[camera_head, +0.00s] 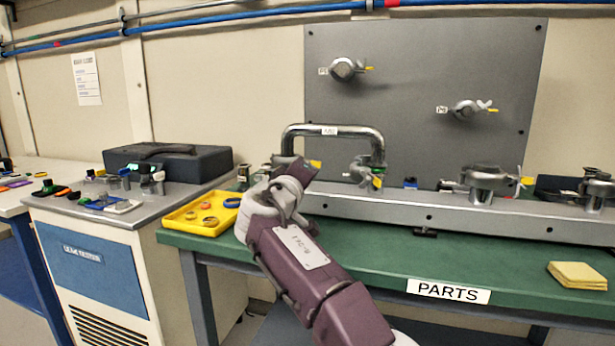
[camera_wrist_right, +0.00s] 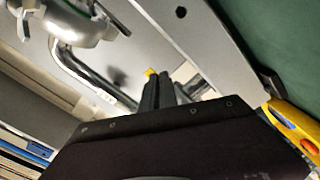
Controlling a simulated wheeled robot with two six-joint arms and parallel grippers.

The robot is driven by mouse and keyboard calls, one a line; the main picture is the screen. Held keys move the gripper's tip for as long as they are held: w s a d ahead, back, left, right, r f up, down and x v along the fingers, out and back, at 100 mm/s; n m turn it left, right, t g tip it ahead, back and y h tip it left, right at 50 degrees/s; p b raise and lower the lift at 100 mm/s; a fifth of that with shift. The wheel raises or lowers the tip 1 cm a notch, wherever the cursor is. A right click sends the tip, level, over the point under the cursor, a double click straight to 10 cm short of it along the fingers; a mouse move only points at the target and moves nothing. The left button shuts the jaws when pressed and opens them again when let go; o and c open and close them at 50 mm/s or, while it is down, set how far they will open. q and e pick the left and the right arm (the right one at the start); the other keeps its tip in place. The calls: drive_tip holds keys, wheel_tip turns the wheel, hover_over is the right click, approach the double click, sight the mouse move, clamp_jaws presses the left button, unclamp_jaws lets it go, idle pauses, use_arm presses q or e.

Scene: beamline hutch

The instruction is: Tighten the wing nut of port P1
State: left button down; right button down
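On the grey panel, a round clamped port (camera_head: 343,69) with a yellow-tipped wing nut (camera_head: 369,68) has a small blurred label (camera_head: 323,71) that may read P1. A second clamped port (camera_head: 467,109) sits lower right. My right gripper (camera_head: 288,180) is by the left foot of the bent steel pipe (camera_head: 333,131), largely hiding the clamp there. A yellow wing tip (camera_head: 316,163) shows beside it. In the right wrist view my dark fingers (camera_wrist_right: 158,90) are close together, with a yellow tip (camera_wrist_right: 151,72) at their ends; whether they grip it is unclear. My left gripper is out of view.
A yellow tray (camera_head: 205,220) with rings stands on the green bench (camera_head: 440,264). A long grey rail (camera_head: 450,213) carries the pipe and more clamps (camera_head: 484,180). A yellow pad (camera_head: 578,276) lies at right. A leak tester (camera_head: 85,260) stands left. The front bench middle is clear.

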drive_tip(key=shift+f, duration=0.25)
drive_tip(key=c, duration=2)
unclamp_jaws()
drive_tip(key=shift+o, duration=0.4)
drive_tip(key=shift+r, duration=0.1)
drive_tip(key=shift+s, duration=0.15)
